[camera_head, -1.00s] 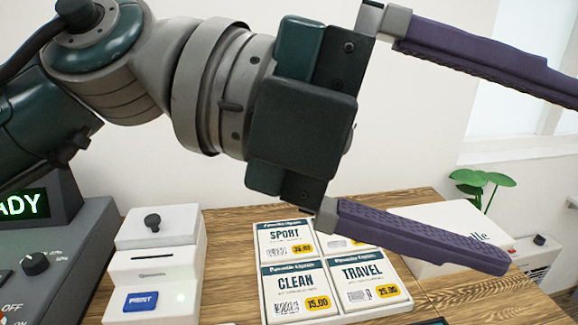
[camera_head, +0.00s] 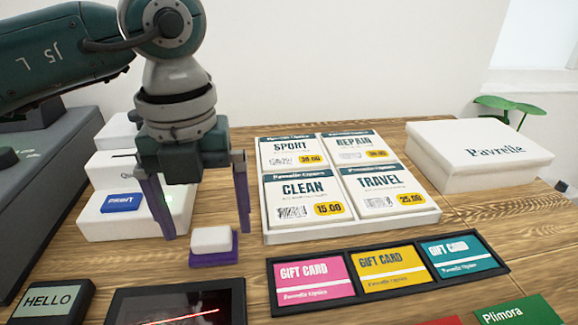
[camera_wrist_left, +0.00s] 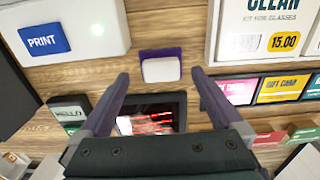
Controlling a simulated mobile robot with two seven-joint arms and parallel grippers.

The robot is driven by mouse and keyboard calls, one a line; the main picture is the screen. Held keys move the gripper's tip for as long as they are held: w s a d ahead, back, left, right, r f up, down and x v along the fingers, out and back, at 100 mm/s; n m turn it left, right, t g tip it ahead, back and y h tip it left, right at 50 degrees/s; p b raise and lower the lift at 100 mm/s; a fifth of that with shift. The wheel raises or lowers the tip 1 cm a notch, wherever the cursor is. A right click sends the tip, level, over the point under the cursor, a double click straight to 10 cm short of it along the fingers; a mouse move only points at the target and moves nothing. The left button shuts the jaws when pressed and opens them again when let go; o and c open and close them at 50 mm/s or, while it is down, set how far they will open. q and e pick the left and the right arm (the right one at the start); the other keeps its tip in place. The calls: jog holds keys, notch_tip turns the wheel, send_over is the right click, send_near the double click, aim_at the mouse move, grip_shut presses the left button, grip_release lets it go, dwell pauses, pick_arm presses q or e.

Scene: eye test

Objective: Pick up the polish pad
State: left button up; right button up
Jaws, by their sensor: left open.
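The polish pad (camera_head: 211,240) is a small white block on a purple base, lying on the wooden table in front of the white printer. In the left wrist view the polish pad (camera_wrist_left: 161,68) lies ahead, centred between the fingers and beyond their tips. My left gripper (camera_head: 207,234) hangs pointing down with its purple fingers wide open and empty, above and around the pad's place in the head view. In the left wrist view the left gripper (camera_wrist_left: 159,75) shows both fingers apart. My right gripper is not in view.
A white printer (camera_head: 155,213) with a blue PRINT button stands close behind the pad. A dark screen (camera_head: 180,303) lies in front. To the right are a white tray of boxes (camera_head: 355,228), a gift card holder (camera_head: 390,292) and a white box (camera_head: 478,160).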

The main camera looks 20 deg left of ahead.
aim_at(210, 234)
pick_arm(q)
jog(key=shift+f, duration=1.6)
jog(key=shift+c, duration=0.4)
jog(key=c, duration=1.2)
jog(key=shift+o, duration=0.2)
jog(key=shift+r, duration=0.15)
notch_tip(210, 234, up, 20)
jog(key=p, duration=0.2)
